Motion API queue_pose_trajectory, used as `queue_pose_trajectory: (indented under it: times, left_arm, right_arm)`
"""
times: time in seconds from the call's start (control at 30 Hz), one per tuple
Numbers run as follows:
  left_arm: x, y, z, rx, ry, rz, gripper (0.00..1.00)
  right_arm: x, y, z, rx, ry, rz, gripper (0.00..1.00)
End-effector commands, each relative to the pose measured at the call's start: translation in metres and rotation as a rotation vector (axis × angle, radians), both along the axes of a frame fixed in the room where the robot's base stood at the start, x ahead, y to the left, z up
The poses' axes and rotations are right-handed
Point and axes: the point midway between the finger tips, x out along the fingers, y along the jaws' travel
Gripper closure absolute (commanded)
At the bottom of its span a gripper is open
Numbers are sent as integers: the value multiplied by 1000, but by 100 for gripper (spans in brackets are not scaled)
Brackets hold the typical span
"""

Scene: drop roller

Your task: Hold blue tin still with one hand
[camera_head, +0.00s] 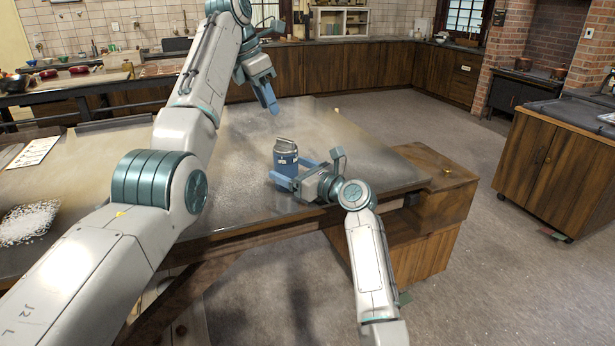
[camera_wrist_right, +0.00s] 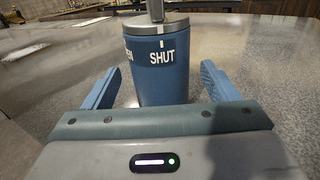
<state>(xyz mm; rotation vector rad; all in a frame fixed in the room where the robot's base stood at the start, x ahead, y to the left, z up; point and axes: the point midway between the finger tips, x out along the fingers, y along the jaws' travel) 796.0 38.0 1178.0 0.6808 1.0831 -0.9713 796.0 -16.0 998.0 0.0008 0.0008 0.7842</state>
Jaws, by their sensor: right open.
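The blue tin (camera_head: 286,160) stands upright on the table, with a grey lid that has a raised grip on top. In the right wrist view the tin (camera_wrist_right: 162,82) shows the word "SHUT", part of another word ending in "EN", and a white mark on the lid's rim. My right gripper (camera_head: 290,175) is open and low at the table, its two blue fingers on either side of the tin, with gaps visible in the wrist view. My left gripper (camera_head: 267,98) points down above and behind the tin, apart from it; its finger gap cannot be made out.
The table (camera_head: 350,165) is bare around the tin, with its right edge not far off. A white granular pile (camera_head: 28,222) and a paper sheet (camera_head: 33,152) lie at the left. A wooden cabinet (camera_head: 555,165) stands apart at the right.

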Motion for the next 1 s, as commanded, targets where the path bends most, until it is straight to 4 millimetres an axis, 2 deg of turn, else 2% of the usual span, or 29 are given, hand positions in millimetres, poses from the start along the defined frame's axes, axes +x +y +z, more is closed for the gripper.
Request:
queue_pose_trajectory:
  times: [0.2, 0.53, 0.57, 0.8, 0.83, 0.97, 1.0]
  left_arm:
    - [0, 0, 0, 0, 0, 0, 64]
    - [0, 0, 0, 0, 0, 0, 64]
    - [0, 0, 0, 0, 0, 0, 64]
    - [0, 0, 0, 0, 0, 0, 64]
    - [0, 0, 0, 0, 0, 0, 62]
    - [2, -1, -2, -6, -14, -1, 36]
    - [3, -1, -4, -10, -27, -1, 33]
  right_arm:
    - [15, 15, 0, -1, -1, 0, 19]
    - [17, 17, 0, -1, -1, -1, 19]
    - [17, 17, 0, -1, -1, -1, 23]
    - [17, 16, 0, -1, -1, -1, 70]
    - [17, 16, 0, -1, -1, -1, 73]
    - [17, 16, 0, -1, -1, -1, 73]
    - [17, 16, 0, -1, -1, -1, 73]
